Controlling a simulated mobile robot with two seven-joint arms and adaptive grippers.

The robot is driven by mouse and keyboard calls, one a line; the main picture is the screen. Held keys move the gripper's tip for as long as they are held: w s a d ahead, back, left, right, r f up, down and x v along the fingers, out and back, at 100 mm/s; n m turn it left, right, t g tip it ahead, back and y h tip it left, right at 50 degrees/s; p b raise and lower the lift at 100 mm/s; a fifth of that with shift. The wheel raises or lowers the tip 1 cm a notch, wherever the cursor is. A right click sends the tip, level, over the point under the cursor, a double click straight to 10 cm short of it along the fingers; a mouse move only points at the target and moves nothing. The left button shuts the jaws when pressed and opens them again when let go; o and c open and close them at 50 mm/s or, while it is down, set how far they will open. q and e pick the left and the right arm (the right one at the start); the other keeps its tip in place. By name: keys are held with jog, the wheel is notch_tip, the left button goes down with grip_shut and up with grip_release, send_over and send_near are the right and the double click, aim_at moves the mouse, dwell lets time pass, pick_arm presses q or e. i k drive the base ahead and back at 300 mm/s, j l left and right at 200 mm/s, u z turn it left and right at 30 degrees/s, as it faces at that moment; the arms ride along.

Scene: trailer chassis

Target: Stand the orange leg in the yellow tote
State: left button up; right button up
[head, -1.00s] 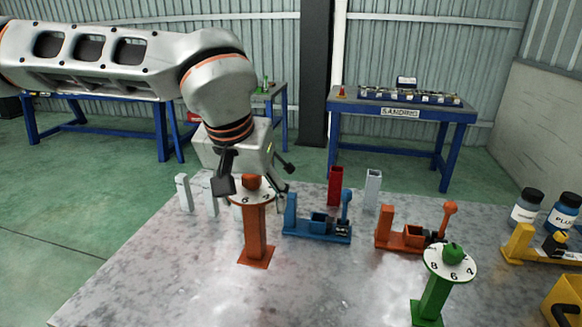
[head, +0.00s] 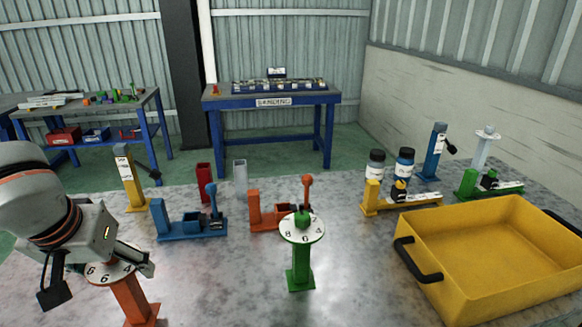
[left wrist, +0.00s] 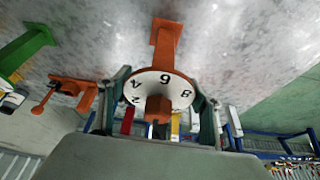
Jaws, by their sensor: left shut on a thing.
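The orange leg (head: 133,298) is an orange post with a square foot and a white numbered disc on top. It is at the lower left of the head view and also shows in the left wrist view (left wrist: 165,42). My left gripper (head: 100,270) is shut on its top, with one finger on each side of the disc in the left wrist view. The foot is at the tabletop; whether it touches is hard to tell. The yellow tote (head: 480,262) is at the right, open-topped, with black handles and nothing visible inside. My right gripper is not in view.
A green leg with a numbered disc (head: 301,262) stands between the orange leg and the tote. Blue (head: 190,230) and orange (head: 268,215) clamp-like fixtures stand behind. Bottles (head: 404,168) and a yellow fixture (head: 398,204) are behind the tote. The front middle of the table is clear.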

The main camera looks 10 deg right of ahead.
aim_at(456, 272)
jog(key=k+l+z, duration=0.2)
jog(key=l, duration=0.8)
jog(key=l+z, duration=0.25)
jog(key=l, duration=0.7)
